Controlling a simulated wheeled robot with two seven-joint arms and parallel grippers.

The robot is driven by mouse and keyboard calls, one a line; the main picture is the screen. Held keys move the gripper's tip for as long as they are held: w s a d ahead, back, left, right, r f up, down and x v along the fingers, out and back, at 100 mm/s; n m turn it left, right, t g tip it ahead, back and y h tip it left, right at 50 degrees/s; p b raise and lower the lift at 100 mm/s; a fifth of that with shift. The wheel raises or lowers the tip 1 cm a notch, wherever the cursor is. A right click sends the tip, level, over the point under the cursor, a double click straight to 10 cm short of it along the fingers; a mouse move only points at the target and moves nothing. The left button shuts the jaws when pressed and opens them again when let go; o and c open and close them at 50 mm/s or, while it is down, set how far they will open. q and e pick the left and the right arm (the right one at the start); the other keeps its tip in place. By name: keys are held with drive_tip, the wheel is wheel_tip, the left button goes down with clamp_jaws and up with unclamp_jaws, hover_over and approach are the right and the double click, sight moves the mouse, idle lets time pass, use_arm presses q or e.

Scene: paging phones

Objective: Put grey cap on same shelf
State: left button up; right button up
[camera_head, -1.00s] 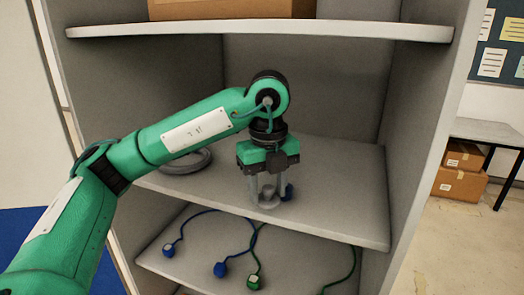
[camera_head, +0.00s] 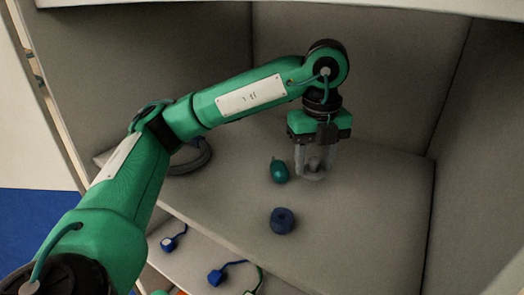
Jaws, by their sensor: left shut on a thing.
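My left gripper (camera_head: 314,172) points down over the middle shelf (camera_head: 375,215), toward its back right. It is shut on the grey cap (camera_head: 315,158), which shows between the fingers and is partly hidden by them. The cap is low, at or just above the shelf; I cannot tell whether it touches. A teal cap-like piece (camera_head: 279,172) stands on the shelf just left of the gripper. A dark blue round piece (camera_head: 282,220) with a hole in its top lies nearer the shelf's front edge. My right gripper is not in view.
A grey coiled ring (camera_head: 188,158) lies at the shelf's left, behind my arm. Blue corded plugs (camera_head: 217,277) lie on the lower shelf. Side walls and an upper shelf edge (camera_head: 440,8) enclose the space. The shelf's right part is clear.

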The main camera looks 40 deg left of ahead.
use_arm(q)
drive_tip(key=p, duration=0.5)
hover_over(245, 162)
drive_tip(key=shift+r, duration=0.2)
drive_tip(key=shift+a+f+p, duration=0.1)
drive_tip(key=shift+p, duration=0.25)
wheel_tip(245, 162, down, 3)
drive_tip(key=shift+r+p, duration=0.1)
drive_tip(key=shift+p, duration=0.9)
drive_tip(key=shift+f, duration=0.35)
drive_tip(key=shift+f, duration=0.2)
drive_tip(key=o, duration=1)
drive_tip(key=shift+c, duration=0.2)
drive_tip(key=shift+r, duration=0.1)
